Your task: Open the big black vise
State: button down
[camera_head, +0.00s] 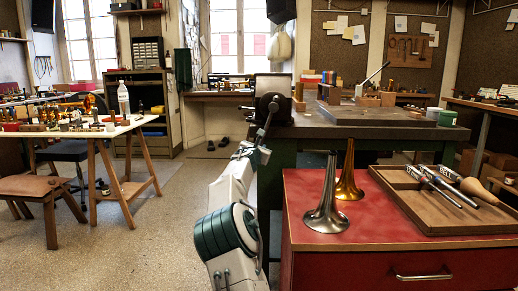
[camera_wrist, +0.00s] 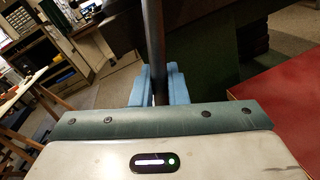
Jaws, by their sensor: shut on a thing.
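The big black vise (camera_head: 272,90) is mounted on the near left corner of the dark workbench. Its handle (camera_head: 267,122) is a thin dark bar that slants down and left from the vise front. My gripper (camera_head: 256,148) is at the lower end of this handle. In the wrist view, the blue fingers of my gripper (camera_wrist: 158,86) are shut on the dark handle bar (camera_wrist: 154,40), one on each side. How far apart the vise jaws stand is too small to tell.
A red cabinet (camera_head: 400,266) stands right of my arm. It carries a silver bell (camera_head: 326,205), a brass bell (camera_head: 348,177) and a wooden tray (camera_head: 400,186) of tools. The workbench (camera_head: 370,122) is behind it. Open floor (camera_head: 150,245) lies to the left, before a trestle table (camera_head: 70,132).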

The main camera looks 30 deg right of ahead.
jog(key=shift+s+d+r, duration=0.1)
jog(key=shift+r, duration=0.15)
jog(key=c, duration=1.6)
grip_release()
jog(key=shift+o, duration=0.4)
jog(key=shift+d+f, duration=0.1)
jog(key=shift+d, duration=0.1)
jog(key=shift+a+f, duration=0.1)
jog(key=shift+a, duration=0.25)
jog(key=b+v, duration=0.5)
jog(key=v, duration=0.8)
jog(key=shift+s+b, duration=0.25)
jog(key=shift+b, duration=0.1)
